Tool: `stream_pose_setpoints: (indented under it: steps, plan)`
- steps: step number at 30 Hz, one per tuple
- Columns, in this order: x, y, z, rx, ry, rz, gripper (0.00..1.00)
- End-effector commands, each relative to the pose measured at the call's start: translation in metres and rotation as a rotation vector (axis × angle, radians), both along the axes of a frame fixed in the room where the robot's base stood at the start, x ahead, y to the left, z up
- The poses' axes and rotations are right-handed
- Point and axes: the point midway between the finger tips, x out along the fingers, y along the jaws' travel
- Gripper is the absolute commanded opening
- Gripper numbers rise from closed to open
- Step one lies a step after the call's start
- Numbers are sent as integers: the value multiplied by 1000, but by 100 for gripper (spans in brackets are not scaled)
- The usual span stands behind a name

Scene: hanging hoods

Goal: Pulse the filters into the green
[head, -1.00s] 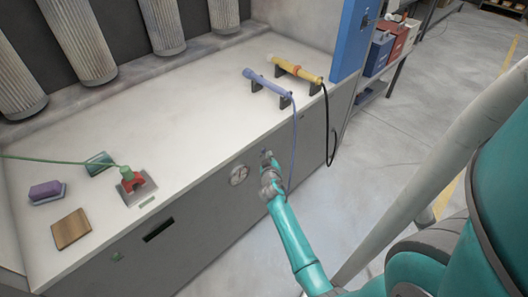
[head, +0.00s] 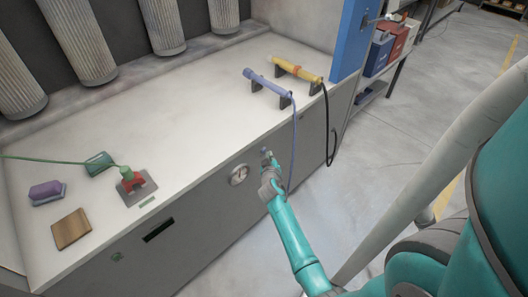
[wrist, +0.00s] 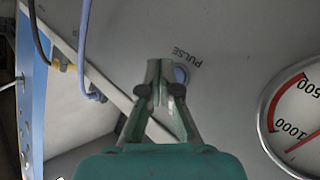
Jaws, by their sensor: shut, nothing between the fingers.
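Several pleated grey filters (head: 75,40) hang at the back left of the hood in the head view. A round gauge (head: 238,175) is on the grey front panel. It shows partly in the wrist view (wrist: 302,108), with marks 500 and 1000, a red band and a red needle near 1000; no green part shows. A pale blue round button (wrist: 181,75) sits by the label PULSE (wrist: 187,56). My gripper (wrist: 166,66) is shut and empty, its tips overlapping the button's left edge in view. I cannot tell whether they touch it. In the head view my gripper (head: 266,154) is right of the gauge.
A blue tool (head: 267,85) and a yellow tool (head: 297,70) rest in holders on the bench, their cables hanging over the front right of my gripper.

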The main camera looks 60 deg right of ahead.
Motion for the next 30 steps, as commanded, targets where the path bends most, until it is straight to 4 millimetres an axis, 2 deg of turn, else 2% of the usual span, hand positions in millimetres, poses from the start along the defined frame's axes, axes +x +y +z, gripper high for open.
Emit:
stream_pose_setpoints:
  steps: [30]
  plan:
    - [9,-2,0,0,0,0,0]
